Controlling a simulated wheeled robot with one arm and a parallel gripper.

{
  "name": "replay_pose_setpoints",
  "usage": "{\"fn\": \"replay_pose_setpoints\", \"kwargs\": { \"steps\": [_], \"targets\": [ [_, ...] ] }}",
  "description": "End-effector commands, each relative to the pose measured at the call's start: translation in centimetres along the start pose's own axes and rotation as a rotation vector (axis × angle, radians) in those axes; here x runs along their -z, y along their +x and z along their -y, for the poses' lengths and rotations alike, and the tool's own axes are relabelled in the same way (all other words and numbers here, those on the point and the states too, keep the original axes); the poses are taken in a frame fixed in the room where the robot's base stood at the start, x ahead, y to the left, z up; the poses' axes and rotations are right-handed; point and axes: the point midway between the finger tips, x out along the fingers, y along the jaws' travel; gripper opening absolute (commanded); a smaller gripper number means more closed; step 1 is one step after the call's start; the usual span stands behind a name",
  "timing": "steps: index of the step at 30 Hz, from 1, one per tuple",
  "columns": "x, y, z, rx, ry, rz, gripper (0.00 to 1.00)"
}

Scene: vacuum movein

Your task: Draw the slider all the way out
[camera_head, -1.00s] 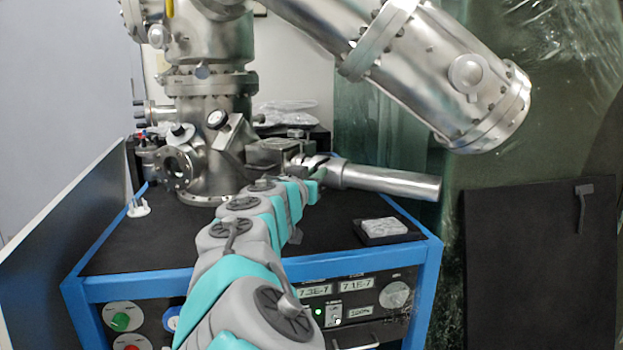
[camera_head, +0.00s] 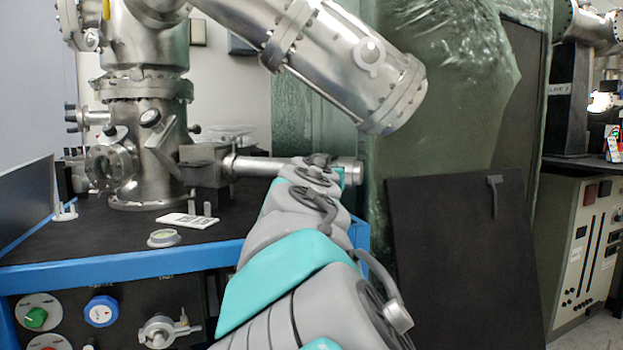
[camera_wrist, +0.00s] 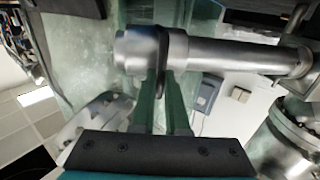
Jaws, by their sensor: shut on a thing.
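A steel tube (camera_head: 262,166) runs level to the right from the metal block on the vacuum chamber (camera_head: 148,125). It also shows in the wrist view (camera_wrist: 240,56). The slider, a thick collar with a dark ring (camera_wrist: 160,62), sits near the tube's free end, beside the rounded end piece (camera_wrist: 133,52). My gripper (camera_wrist: 162,92) comes from below in the wrist view and is shut on the slider, its green fingers at the ring. In the head view my gripper (camera_head: 332,165) is at the right part of the tube, and my arm hides most of the slider.
A large slanted steel cylinder (camera_head: 345,65) hangs above. The blue-edged bench (camera_head: 120,268) carries a white card (camera_head: 188,220) and a small round dish (camera_head: 163,238). A black panel (camera_head: 455,255) leans right of my arm, before a green plastic sheet (camera_head: 430,90).

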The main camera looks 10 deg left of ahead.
Motion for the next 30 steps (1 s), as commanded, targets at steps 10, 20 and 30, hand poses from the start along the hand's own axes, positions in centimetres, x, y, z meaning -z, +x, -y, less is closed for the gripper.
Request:
{"fn": "replay_pose_setpoints", "kwargs": {
  "steps": [10,20,30],
  "targets": [
    [-0.01,-0.05,-0.65,0.0,0.0,0.001,0.0],
    [-0.01,-0.04,-0.63,0.0,0.0,0.001,0.32],
    [-0.03,-0.07,-0.63,0.0,0.0,0.001,0.42]
  ]
}}
